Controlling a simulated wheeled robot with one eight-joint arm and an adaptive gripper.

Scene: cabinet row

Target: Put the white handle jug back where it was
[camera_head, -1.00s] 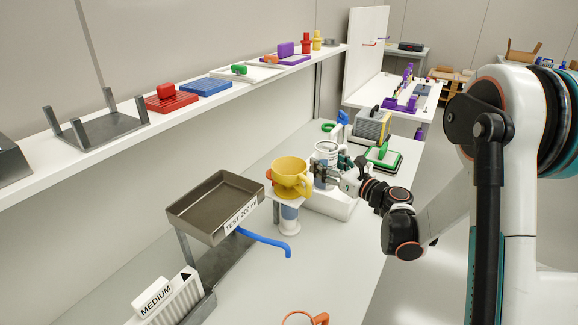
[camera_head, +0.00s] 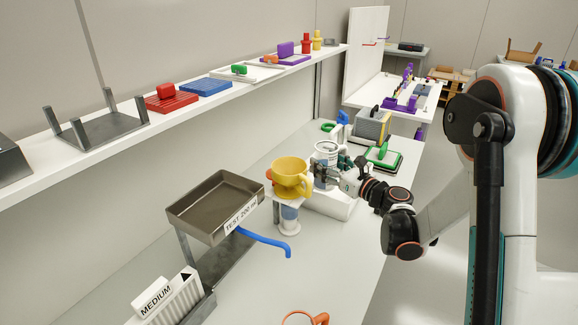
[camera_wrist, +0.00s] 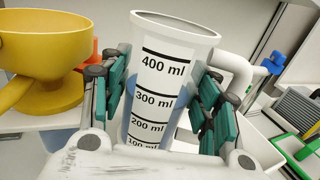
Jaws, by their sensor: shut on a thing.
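The white handle jug (camera_head: 326,153) is a clear measuring jug with a white scale panel, white rim and blue contents. In the wrist view the jug (camera_wrist: 160,85) fills the middle, its marks running up to 400 ml and its white handle (camera_wrist: 232,72) at the right. My gripper (camera_head: 340,170) is shut on the jug, with its green-padded fingers (camera_wrist: 160,95) on both sides of the body. The jug is roughly upright above a white block (camera_head: 335,205). Its base is partly hidden, and I cannot tell whether it touches the block.
A yellow funnel-like cup (camera_head: 290,175) stands on a small stand just left of the jug. A brown tray (camera_head: 205,208) with a blue lever (camera_head: 262,241) is further left. A grey box (camera_head: 371,126) and a green-framed tray (camera_head: 385,158) lie behind.

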